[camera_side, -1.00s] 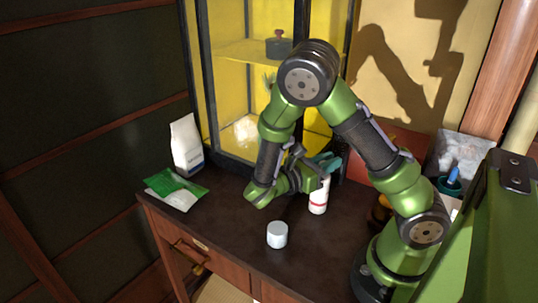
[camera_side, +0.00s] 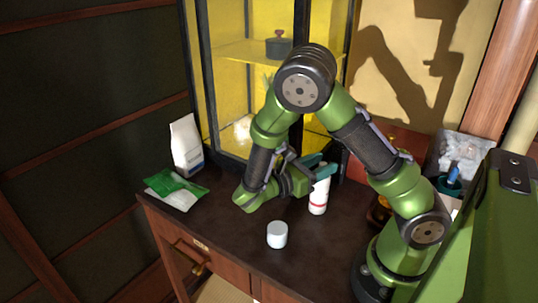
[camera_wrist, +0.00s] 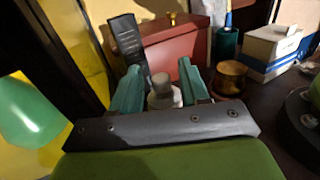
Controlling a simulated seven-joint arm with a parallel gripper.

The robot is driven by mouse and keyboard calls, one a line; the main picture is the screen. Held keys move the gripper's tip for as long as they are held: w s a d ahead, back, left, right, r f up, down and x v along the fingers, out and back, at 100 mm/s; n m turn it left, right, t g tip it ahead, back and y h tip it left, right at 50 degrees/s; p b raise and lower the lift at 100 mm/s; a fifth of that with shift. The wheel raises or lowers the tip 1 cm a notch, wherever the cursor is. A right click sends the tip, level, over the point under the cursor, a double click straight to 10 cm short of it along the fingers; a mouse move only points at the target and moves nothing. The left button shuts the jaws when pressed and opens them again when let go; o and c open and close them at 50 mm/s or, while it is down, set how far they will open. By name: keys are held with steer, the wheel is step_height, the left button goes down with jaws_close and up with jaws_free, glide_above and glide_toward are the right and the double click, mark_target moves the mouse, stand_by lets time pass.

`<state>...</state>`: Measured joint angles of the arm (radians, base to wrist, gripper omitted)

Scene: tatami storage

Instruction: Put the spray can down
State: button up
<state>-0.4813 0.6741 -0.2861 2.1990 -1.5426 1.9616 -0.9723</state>
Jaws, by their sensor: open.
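The spray can (camera_side: 319,197) is white with a red band and stands upright on the dark table top, in front of the glass cabinet. Its pale cap and shoulder show in the wrist view (camera_wrist: 164,92), between and a little beyond the fingers. My gripper (camera_side: 325,171) is open, reaching from the left at the height of the can's upper part. Its two teal fingers show in the wrist view (camera_wrist: 158,80), one on each side of the can with gaps. The can's lower part is hidden there.
A white cylinder (camera_side: 277,235) stands near the table's front edge. A green-and-white packet (camera_side: 176,189) and a white bag (camera_side: 186,146) are at the left. A red box (camera_wrist: 172,46), a brass-coloured container (camera_wrist: 229,77) and a blue-white box (camera_wrist: 272,50) stand beyond the can.

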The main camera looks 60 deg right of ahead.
steer(key=v, duration=0.9)
steer(key=s+a+r+m+t+y, duration=0.15)
steer(key=s+m+t+y, duration=0.3)
steer(key=m+y, duration=0.6)
steer(key=a+r+m+t+y, duration=0.4)
steer(key=r+m+t+y, duration=0.3)
steer(key=r+t+y, duration=0.1)
step_height(320, 180, up, 2)
steer(key=shift+w+a+r+t, duration=0.25)
steer(key=shift+a+t, duration=0.15)
steer(key=shift+t, duration=0.45)
